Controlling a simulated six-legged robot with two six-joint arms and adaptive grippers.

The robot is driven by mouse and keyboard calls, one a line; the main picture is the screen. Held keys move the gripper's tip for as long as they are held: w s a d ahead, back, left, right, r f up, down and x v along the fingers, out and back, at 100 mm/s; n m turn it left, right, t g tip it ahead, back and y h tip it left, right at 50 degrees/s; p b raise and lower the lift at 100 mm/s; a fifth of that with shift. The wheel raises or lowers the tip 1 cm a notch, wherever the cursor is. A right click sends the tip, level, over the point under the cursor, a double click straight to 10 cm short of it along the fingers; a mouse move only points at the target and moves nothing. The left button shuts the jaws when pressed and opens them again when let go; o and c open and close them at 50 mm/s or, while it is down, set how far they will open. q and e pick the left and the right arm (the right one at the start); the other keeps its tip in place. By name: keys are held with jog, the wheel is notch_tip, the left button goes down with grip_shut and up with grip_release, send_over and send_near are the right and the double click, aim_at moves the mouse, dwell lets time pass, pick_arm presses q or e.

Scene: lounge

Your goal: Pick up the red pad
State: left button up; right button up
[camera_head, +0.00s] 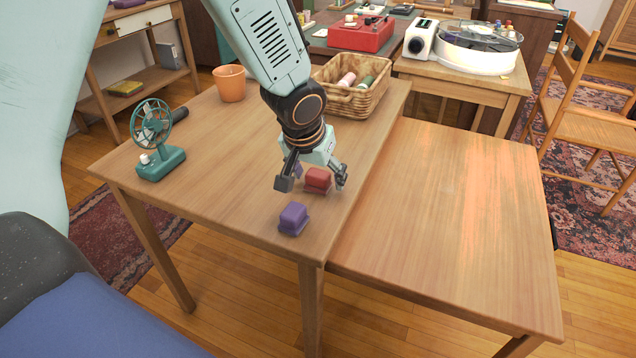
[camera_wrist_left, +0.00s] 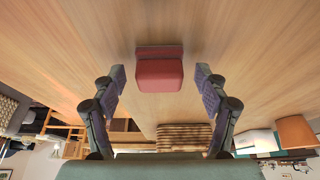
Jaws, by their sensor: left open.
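The red pad (camera_head: 317,179) lies on the wooden table (camera_head: 232,150), close to its right edge. My left gripper (camera_head: 312,186) is open, with its fingers on either side of the red pad in the head view. In the left wrist view the red pad (camera_wrist_left: 159,74) sits centred between the open fingertips (camera_wrist_left: 160,88), with a gap on both sides. I cannot tell how far above the table the fingertips are. My right gripper is not in view.
A purple pad (camera_head: 293,218) lies in front of the red one. A green fan (camera_head: 158,150), an orange pot (camera_head: 229,84) and a wicker basket (camera_head: 350,98) stand on the same table. A lower bare table (camera_head: 455,220) adjoins on the right.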

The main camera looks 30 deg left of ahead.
aim_at(318, 173)
pick_arm(q)
jog(key=shift+c, duration=0.4)
jog(key=shift+d+r, duration=0.1)
jog(key=shift+r, duration=0.05)
jog(key=c, duration=1.2)
jog(key=shift+o, duration=0.2)
notch_tip(318, 173, up, 10)
jog(key=p, duration=0.6)
